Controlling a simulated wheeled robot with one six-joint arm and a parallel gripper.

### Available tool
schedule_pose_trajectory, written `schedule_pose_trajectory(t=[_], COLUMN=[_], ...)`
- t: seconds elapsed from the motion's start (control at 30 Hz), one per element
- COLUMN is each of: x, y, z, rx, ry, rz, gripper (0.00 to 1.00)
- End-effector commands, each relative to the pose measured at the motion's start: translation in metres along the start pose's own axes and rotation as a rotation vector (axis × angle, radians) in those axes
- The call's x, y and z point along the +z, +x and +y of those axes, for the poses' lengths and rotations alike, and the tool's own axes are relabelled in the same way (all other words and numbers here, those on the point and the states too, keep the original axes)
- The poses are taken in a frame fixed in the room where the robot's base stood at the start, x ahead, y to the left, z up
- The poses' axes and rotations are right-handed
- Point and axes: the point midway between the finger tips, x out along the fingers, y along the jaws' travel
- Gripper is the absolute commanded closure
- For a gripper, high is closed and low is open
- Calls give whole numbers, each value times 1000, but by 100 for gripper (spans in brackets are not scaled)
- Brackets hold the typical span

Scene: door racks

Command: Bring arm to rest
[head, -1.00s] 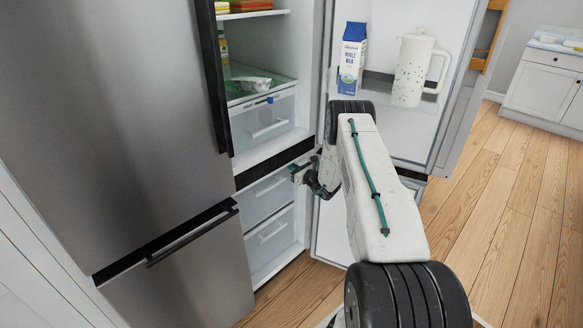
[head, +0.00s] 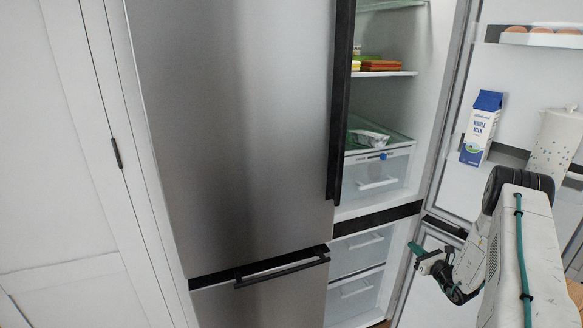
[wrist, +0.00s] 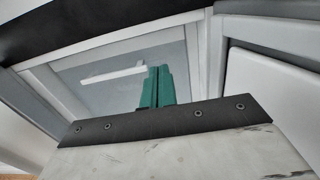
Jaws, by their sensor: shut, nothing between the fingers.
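My gripper (head: 416,252) shows at the right in the head view, in front of the open lower part of the fridge. Its green fingers (wrist: 157,86) are together and empty in the wrist view. Behind them in that view is a drawer front with a white handle (wrist: 112,75). My arm is bent, with its white link at the right edge of the head view. The fingers appear apart from the drawers, but the exact gap is hard to tell.
The right fridge door (head: 505,75) stands open, with a milk carton (head: 481,128) and a white pitcher (head: 553,145) on its shelf. The left steel door (head: 230,120) is shut. Lower drawers (head: 357,262) are exposed. A white cabinet (head: 70,190) stands at the left.

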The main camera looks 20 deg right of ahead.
Motion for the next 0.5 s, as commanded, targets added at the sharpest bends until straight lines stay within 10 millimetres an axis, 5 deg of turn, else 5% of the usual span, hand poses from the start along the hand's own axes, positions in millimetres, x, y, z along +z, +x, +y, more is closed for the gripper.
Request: schedule_pose_trajectory(t=[0.13,0.27,0.5], x=[-6,-19,34], y=[-1,-13,-28], z=[12,49,133], rx=[48,176,549], ry=[-18,-24,-152], rz=[24,77,138], gripper=[100,100,100])
